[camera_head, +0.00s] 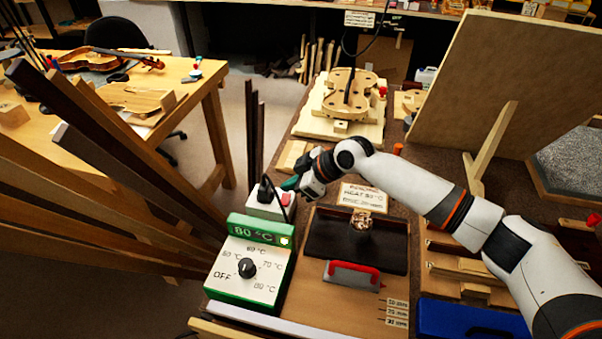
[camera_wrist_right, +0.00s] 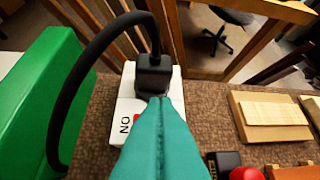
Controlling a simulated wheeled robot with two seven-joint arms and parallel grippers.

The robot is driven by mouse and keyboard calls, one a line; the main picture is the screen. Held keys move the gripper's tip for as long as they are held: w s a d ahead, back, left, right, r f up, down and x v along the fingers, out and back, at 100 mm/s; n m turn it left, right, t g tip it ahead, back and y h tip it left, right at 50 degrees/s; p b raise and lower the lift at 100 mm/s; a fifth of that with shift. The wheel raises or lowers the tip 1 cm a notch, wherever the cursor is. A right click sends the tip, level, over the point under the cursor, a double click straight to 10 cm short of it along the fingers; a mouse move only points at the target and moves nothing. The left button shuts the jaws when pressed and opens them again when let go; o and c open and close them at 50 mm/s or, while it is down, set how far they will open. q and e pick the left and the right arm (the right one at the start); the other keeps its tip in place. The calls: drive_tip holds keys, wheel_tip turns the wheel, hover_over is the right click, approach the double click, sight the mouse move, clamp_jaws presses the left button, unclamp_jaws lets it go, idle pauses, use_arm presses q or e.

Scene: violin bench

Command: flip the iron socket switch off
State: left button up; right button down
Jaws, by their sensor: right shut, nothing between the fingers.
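The iron socket (camera_head: 262,211) is a white box beside the green controller, with a black plug (camera_head: 265,189) in it and a red switch (camera_head: 286,199) on its right part. In the right wrist view the socket (camera_wrist_right: 126,108) shows an "ON" label, the black plug (camera_wrist_right: 153,75) and a sliver of red switch (camera_wrist_right: 137,119). My right gripper (camera_head: 289,184) has teal fingers, shut and empty, just above the socket by the plug. In the wrist view its fingertips (camera_wrist_right: 160,101) cover most of the switch, so its position and any contact cannot be told. My left gripper is out of view.
The green controller (camera_head: 249,272) reads 80 °C and has a black dial. A black cable (camera_wrist_right: 88,70) arches beside the plug. A dark tray (camera_head: 330,240) and red-handled tool (camera_head: 352,276) lie nearby. Wooden strips (camera_head: 120,150) stand left; a violin body (camera_head: 350,92) is behind.

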sight(280, 201)
drive_tip(key=shift+w+d+f, duration=0.1)
drive_tip(key=shift+f, duration=1)
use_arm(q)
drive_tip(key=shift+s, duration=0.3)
use_arm(e)
drive_tip(key=shift+w+f, duration=0.1)
drive_tip(key=shift+f, duration=0.15)
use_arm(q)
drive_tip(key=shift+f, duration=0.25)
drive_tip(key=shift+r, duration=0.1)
use_arm(e)
drive_tip(key=shift+s+p, duration=0.45)
drive_tip(key=shift+s, duration=0.05)
drive_tip(key=shift+s+a, duration=0.2)
drive_tip(key=shift+s, duration=0.2)
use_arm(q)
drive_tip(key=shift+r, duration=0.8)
